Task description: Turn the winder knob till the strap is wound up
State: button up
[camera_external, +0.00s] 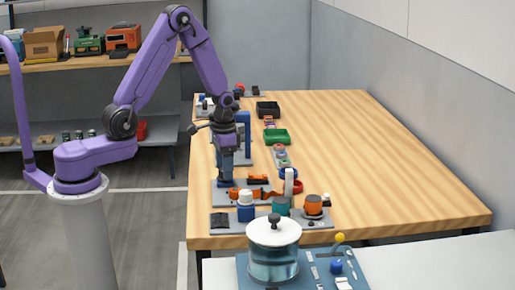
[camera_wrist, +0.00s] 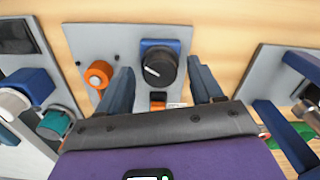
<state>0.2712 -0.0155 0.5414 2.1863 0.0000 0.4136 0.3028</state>
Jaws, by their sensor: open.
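A round black knob with a white pointer line (camera_wrist: 159,70) sits on a blue body on a grey plate (camera_wrist: 100,42) in the wrist view. It looks like the winder knob. A short orange piece (camera_wrist: 157,97) with a pale tag shows just below it; I cannot tell if this is the strap. My gripper (camera_wrist: 163,72) is open, with one dark finger on each side of the knob and visible gaps between. In the external view my gripper (camera_external: 226,176) points down, low over the plate, and hides the knob.
An orange knob (camera_wrist: 99,74) stands left of the gripper on the same plate. Other plates with blue and teal fittings (camera_wrist: 54,124) flank it. A glass pot (camera_external: 273,255) stands on the near stand. The right side of the wooden table (camera_external: 390,170) is clear.

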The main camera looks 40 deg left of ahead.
notch_tip(320, 180, up, 18)
jog(key=shift+f, duration=0.25)
dwell(0.4)
notch_tip(320, 180, down, 18)
jog(key=n, duration=1.8)
jog(key=shift+r, duration=0.1)
jog(key=c, duration=1.1)
